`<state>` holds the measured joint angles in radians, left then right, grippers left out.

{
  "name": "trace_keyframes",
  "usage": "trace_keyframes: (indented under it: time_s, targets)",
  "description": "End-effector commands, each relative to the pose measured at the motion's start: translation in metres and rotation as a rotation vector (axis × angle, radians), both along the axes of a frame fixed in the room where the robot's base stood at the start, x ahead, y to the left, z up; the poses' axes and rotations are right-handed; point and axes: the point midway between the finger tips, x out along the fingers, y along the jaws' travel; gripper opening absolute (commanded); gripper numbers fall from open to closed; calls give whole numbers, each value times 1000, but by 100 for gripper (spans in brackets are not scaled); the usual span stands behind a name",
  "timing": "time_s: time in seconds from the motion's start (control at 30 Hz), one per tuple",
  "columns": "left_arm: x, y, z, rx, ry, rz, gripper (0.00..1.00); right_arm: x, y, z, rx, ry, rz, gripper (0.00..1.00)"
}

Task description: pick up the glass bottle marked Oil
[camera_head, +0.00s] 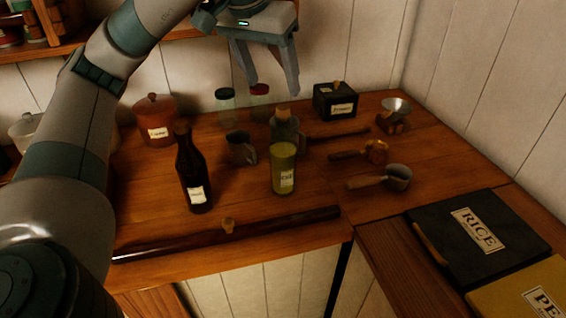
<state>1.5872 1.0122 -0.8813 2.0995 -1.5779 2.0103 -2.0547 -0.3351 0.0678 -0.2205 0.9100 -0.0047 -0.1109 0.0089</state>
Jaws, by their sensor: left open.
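The glass bottle marked Oil (284,152) stands upright on the wooden counter (230,190), near its middle. It has a cork on top, clear grey glass above and yellow-green oil below, with a small pale label low on its front. My left gripper (271,86) hangs above and behind it in the picture, fingers pointing down, open and empty. The fingertips are apart from the bottle and appear higher than its cork. My right gripper is not in view.
A dark bottle (190,172) stands left of the oil, a metal jug (241,149) close behind-left. Lidded jars (225,103) stand behind. Ladles (397,176) and a black box (335,101) are at right. A dark rail (180,240) runs along the front edge.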

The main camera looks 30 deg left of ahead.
Motion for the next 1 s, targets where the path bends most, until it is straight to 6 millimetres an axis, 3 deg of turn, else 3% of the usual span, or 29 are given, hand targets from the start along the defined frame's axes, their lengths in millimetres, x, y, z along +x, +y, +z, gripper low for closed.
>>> trace_keyframes:
  time_s: [0.27, 0.67, 0.87, 1.0]
  targets:
    - [5, 0, -13, -1, 3, 0, 64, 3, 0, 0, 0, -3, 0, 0]
    - [21, 1, -53, -1, 5, 0, 64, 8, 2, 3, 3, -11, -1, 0]
    - [31, 3, -76, -1, 5, 1, 64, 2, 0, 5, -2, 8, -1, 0]
    - [39, 4, -95, 0, 5, 0, 64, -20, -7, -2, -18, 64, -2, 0]
